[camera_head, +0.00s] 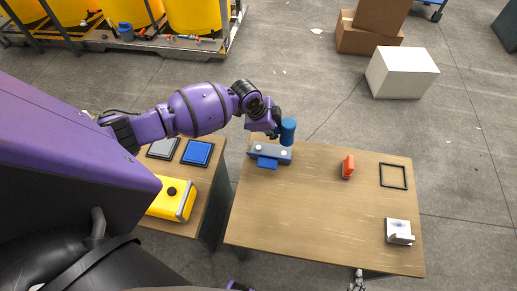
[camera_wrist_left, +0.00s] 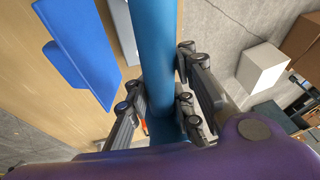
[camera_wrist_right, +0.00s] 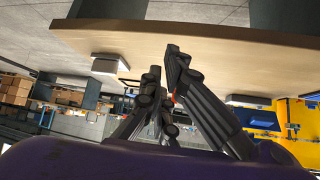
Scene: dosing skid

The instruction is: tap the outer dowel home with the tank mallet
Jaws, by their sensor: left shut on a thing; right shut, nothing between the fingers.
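My left gripper (camera_head: 277,133) is shut on the blue mallet (camera_head: 288,128), whose blue cylinder stands about upright above the table's far left corner. In the left wrist view the blue mallet (camera_wrist_left: 153,50) runs between the fingers (camera_wrist_left: 160,108). The grey-blue dowel block (camera_head: 270,152) lies just below the mallet, with two pale round spots on top, perhaps dowel heads. A blue piece (camera_head: 267,163) adjoins its front. Whether the mallet touches a dowel cannot be told. My right gripper (camera_head: 357,283) is shut and empty at the table's front edge; it also shows in the right wrist view (camera_wrist_right: 163,70).
The wooden table (camera_head: 310,220) also holds an orange object (camera_head: 347,167), a black square frame (camera_head: 393,176) and a white bracket (camera_head: 398,231). A side table bears a yellow case (camera_head: 173,198) and a blue tray (camera_head: 197,153). The table's middle is clear.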

